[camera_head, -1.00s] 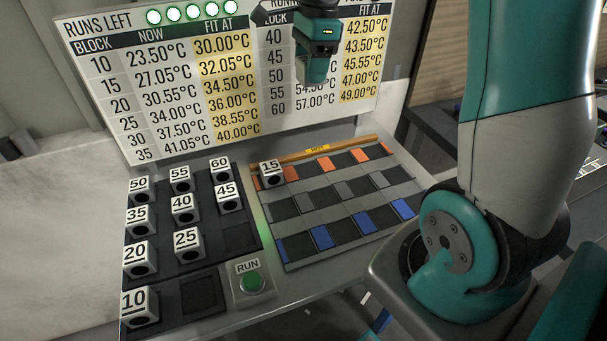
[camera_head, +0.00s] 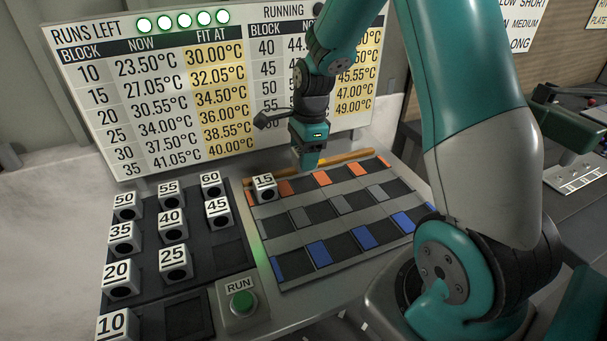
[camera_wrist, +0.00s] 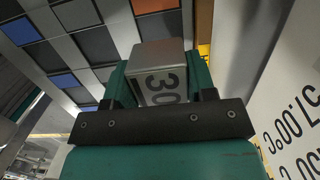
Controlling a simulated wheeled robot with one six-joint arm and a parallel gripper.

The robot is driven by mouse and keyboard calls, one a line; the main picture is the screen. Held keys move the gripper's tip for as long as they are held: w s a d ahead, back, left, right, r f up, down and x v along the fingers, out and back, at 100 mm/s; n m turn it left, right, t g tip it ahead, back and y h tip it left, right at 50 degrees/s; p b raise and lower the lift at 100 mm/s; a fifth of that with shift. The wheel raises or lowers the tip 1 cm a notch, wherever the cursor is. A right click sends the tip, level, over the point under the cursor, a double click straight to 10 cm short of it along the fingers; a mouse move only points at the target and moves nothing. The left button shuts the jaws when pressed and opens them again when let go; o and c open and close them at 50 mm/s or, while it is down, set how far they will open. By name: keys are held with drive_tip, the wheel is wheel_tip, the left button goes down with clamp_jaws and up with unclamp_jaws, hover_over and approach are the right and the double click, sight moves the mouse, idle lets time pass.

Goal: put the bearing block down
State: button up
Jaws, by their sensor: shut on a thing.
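My gripper (camera_head: 308,162) is over the back edge of the slotted board (camera_head: 285,239), near its orange marks. In the wrist view my gripper (camera_wrist: 160,82) is shut on a silver-white bearing block marked 30 (camera_wrist: 158,72), with a finger on each side. The block is hard to make out in the head view, and I cannot tell if it touches the board. Block 15 (camera_head: 264,187) sits at the board's back left, left of my gripper.
A dark tray (camera_head: 205,268) at left holds several numbered blocks and has empty places. A green RUN button (camera_head: 242,301) is in front. A temperature panel (camera_head: 180,100) stands behind. An orange rail (camera_head: 345,157) runs along the board's back edge. Most board slots are free.

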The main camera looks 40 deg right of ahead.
sight(304, 186)
drive_tip(key=shift+f, duration=2.85)
drive_tip(key=shift+f, duration=0.15)
drive_tip(key=o, duration=0.8)
drive_tip(key=shift+c, duration=0.2)
